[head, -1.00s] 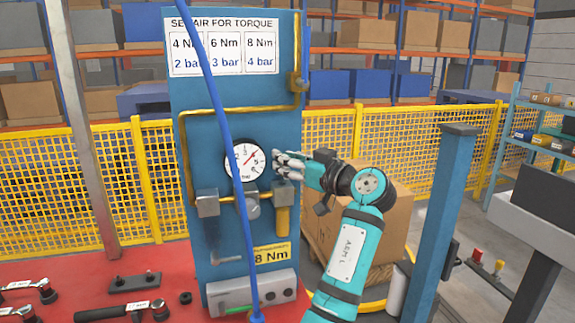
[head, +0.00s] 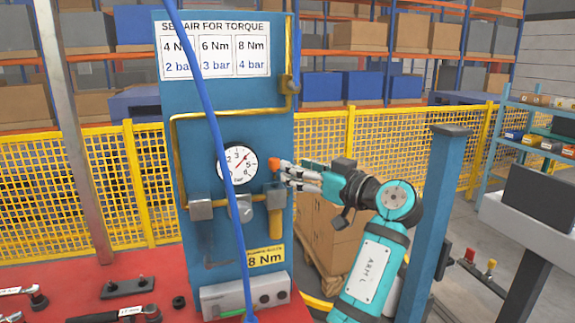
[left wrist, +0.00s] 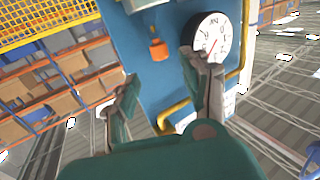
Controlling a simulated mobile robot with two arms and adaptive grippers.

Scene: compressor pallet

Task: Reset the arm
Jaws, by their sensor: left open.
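My left gripper (head: 284,172) is at the right edge of the blue panel (head: 232,106), right of the round pressure gauge (head: 237,165). An orange-red knob (head: 274,165) shows just ahead of its fingertips. In the left wrist view, the gripper (left wrist: 160,68) has its fingers spread, with nothing held between them. The knob (left wrist: 158,50) appears between and beyond the fingertips, apparently apart from them. The gauge (left wrist: 211,38) is partly covered by the right finger there. The gauge needle points to the upper right. My right gripper is not in view.
A yellow pipe (head: 230,113) runs around the panel, and a blue hose (head: 208,110) crosses its front. A blue post (head: 438,215) stands right of my arm. The red table (head: 60,285) holds several tools. A yellow mesh fence (head: 350,140) is behind.

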